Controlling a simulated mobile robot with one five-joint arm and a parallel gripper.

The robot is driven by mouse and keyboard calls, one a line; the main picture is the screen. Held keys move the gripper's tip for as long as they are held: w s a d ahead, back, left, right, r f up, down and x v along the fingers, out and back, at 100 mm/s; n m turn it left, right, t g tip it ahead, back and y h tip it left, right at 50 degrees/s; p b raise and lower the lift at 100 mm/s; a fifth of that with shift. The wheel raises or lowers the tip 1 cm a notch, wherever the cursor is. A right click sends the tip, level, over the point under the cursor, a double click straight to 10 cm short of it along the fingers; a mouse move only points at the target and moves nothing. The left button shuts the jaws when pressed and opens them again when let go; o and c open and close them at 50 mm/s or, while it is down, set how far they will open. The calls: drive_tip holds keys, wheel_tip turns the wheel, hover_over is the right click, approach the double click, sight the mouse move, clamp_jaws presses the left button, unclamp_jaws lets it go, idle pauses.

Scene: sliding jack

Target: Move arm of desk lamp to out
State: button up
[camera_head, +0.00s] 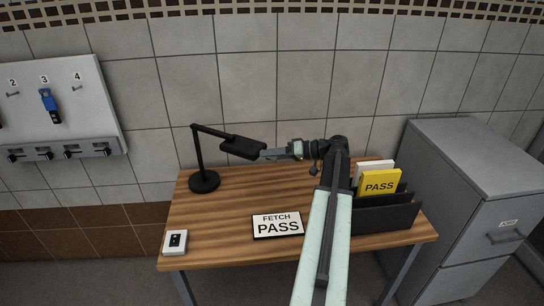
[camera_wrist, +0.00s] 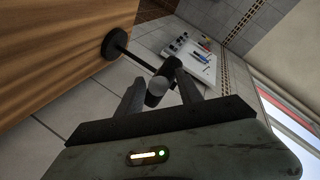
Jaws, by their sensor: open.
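The black desk lamp (camera_head: 199,150) stands at the back left of the wooden desk on a round base. Its arm (camera_head: 212,131) runs right from the top of the post to a flat dark head (camera_head: 243,147). My gripper (camera_head: 262,154) is at the head's right end, pointing left. In the wrist view, my gripper (camera_wrist: 160,77) has its two fingers apart, with a dark lamp part and its round grey end (camera_wrist: 157,88) between them. I cannot tell whether either finger touches it. The lamp's base (camera_wrist: 115,43) shows beyond.
The desk (camera_head: 225,225) holds a white box (camera_head: 175,242) with a black switch, a FETCH PASS card (camera_head: 278,223) and a dark file holder (camera_head: 385,214) with a yellow PASS folder (camera_head: 379,185). A grey cabinet (camera_head: 465,190) stands right. A key board (camera_head: 60,95) hangs left.

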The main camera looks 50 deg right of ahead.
clamp_jaws()
idle(1.3)
